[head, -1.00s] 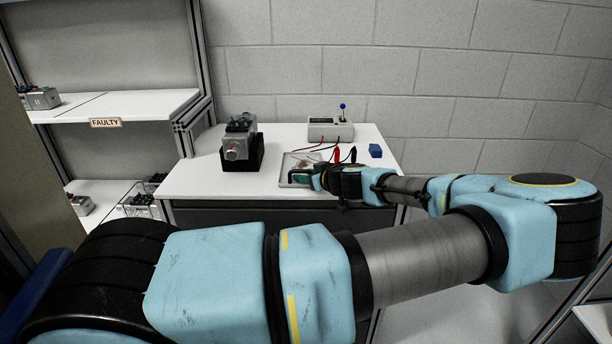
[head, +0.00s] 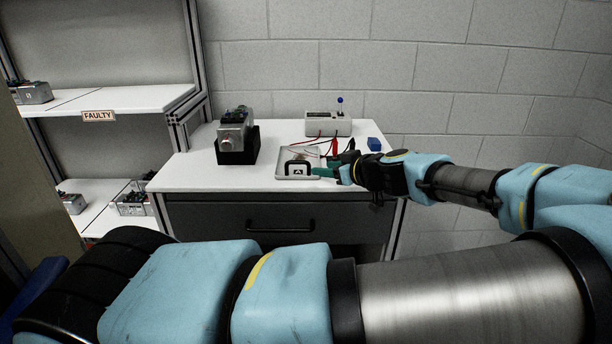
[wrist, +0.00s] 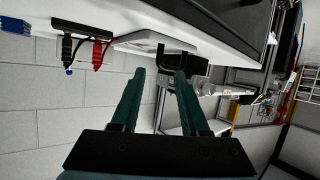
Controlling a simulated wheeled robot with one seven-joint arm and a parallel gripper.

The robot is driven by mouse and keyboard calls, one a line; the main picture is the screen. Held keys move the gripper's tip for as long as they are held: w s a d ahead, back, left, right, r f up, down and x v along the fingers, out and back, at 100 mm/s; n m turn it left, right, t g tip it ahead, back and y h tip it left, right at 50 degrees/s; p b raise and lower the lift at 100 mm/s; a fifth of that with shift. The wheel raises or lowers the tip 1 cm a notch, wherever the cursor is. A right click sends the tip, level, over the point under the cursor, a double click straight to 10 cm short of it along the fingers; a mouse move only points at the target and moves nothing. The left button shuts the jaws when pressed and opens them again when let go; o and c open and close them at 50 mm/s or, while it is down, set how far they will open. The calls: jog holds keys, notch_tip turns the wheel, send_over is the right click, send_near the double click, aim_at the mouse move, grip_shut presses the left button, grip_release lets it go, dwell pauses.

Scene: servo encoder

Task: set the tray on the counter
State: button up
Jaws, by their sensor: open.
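The shallow pale tray (head: 281,176) sits on the white counter (head: 190,177) near its front edge. A black handle (head: 287,166) stands at the tray's front side, and thin wires or small parts show inside. My gripper (head: 318,172) is just right of the handle, with its green fingers pointing left towards it. In the wrist view, the two green fingers (wrist: 160,71) are apart with nothing between them. The tray's edge (wrist: 150,39) and the black handle (wrist: 190,65) show beyond the fingertips.
A grey motor in a black cradle (head: 238,156) stands left of the tray. Behind are a meter box (head: 326,125) with red and black leads and a blue block (head: 374,144). A drawer (head: 285,222) is below. The shelf labelled FAULTY (head: 98,116) is at left.

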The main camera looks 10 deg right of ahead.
jog(key=s+a+f+g, duration=0.3)
jog(key=a+f+g, duration=0.2)
jog(key=a, duration=0.5)
jog(key=s+a+f+g, duration=0.3)
jog(key=a+f+g, duration=0.25)
jog(key=a, duration=0.35)
jog(key=s+a+r+m+h, duration=0.2)
jog(key=s+a+r+m, duration=0.1)
jog(key=r, duration=0.3)
jog(key=s+a+r+m+h, duration=0.3)
jog(key=r, duration=0.3)
jog(key=shift+r, duration=0.15)
